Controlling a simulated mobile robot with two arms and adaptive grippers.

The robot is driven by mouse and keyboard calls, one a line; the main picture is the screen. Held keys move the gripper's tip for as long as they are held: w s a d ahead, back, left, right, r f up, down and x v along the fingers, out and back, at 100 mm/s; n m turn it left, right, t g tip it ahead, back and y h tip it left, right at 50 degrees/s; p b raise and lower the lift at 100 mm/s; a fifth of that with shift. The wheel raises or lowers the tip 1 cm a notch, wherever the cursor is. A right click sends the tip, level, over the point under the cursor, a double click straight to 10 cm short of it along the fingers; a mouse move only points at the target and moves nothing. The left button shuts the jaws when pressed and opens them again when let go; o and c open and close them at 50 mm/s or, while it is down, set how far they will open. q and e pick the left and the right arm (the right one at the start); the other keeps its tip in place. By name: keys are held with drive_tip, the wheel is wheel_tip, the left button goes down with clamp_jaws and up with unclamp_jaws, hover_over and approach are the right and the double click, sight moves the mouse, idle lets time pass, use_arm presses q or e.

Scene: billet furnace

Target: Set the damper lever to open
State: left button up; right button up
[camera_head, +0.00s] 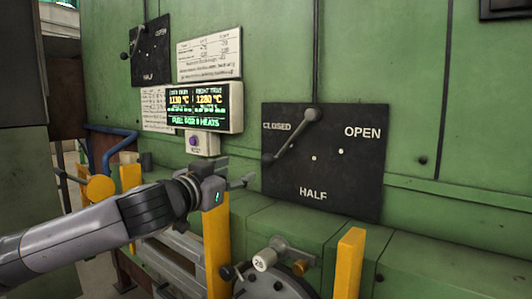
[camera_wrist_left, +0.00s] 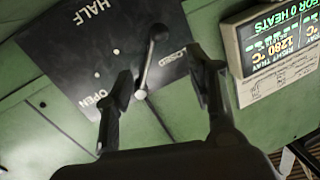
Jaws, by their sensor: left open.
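The damper lever (camera_head: 290,136) is a grey bar on a black plate (camera_head: 360,190) marked CLOSED, HALF and OPEN. It slants from the plate's top middle to its lower left, with its free end below the word CLOSED. In the left wrist view the lever (camera_wrist_left: 150,65) shows in an upturned picture, its dark knob nearest the camera. My left gripper (camera_head: 238,174) is open and empty, left of the plate. In the left wrist view the lever appears between the fingers of that gripper (camera_wrist_left: 166,80), with no contact visible. My right gripper is not in view.
A second black plate (camera_head: 151,60) with a lever is at the upper left. A lit display (camera_head: 204,108) and a small box with a purple button (camera_head: 194,141) sit between the plates. Yellow posts (camera_head: 348,262) and a round fitting with a white knob (camera_head: 264,260) stand below.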

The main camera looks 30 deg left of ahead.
sight(265, 161)
use_arm(q)
drive_tip(key=w+p, duration=0.2)
drive_tip(key=w, duration=0.2)
drive_tip(key=w+a+p, duration=0.1)
drive_tip(key=w+p, duration=0.2)
drive_tip(key=w, duration=0.2)
drive_tip(key=w+p, duration=0.3)
drive_tip(key=w, duration=0.2)
drive_tip(key=shift+w+a, duration=0.1)
drive_tip(key=shift+a, duration=0.3)
drive_tip(key=shift+w+f+p, duration=0.15)
drive_tip(key=shift+w+p, duration=0.15)
drive_tip(key=shift+w, duration=0.35)
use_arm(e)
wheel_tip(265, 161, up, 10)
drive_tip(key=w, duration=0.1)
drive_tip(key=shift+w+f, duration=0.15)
use_arm(q)
clamp_jaws()
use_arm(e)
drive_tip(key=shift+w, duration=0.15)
